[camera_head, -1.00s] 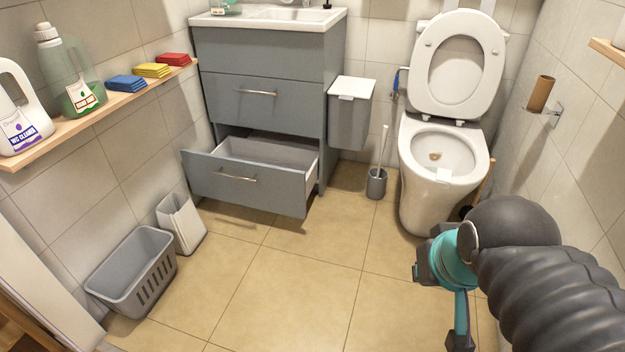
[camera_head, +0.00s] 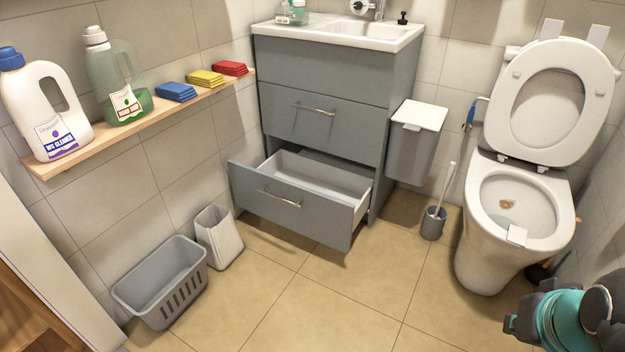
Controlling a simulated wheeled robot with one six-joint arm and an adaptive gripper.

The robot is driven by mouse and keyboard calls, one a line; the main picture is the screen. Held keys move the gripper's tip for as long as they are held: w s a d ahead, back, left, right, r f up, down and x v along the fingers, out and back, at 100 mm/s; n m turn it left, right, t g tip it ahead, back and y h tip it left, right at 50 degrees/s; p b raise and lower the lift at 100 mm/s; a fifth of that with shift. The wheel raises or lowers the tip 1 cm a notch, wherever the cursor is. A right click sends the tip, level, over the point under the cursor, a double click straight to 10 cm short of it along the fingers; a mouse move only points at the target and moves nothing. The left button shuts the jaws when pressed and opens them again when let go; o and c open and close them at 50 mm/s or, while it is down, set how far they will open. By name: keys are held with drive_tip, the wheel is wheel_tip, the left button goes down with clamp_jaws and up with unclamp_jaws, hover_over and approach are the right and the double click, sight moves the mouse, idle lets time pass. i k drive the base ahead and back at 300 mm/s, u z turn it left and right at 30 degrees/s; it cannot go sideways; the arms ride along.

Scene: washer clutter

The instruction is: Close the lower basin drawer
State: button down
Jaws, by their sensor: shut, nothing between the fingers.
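The lower basin drawer (camera_head: 272,203) is pulled out of the grey basin cabinet (camera_head: 318,72). Its grey front with a metal bar handle (camera_head: 279,198) stands well forward of the cabinet, and its pale interior shows empty. The upper drawer (camera_head: 320,117) is shut. Only a teal and dark joint of my arm shows, at the bottom right corner, well to the right of the drawer. My gripper's fingers are outside the picture.
The toilet (camera_head: 513,215) with raised lid stands on the right. A toilet brush holder (camera_head: 433,223) and a wall bin (camera_head: 415,143) are right of the cabinet. A grey basket (camera_head: 162,283) and a slim bin (camera_head: 219,237) stand left. The tiled floor (camera_head: 330,310) before the drawer is clear.

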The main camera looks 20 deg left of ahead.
sight(323, 202)
drive_tip(key=u, duration=0.45)
drive_tip(key=i, duration=0.9)
drive_tip(key=u, duration=0.95)
drive_tip(key=i, duration=0.2)
drive_tip(key=u, duration=0.15)
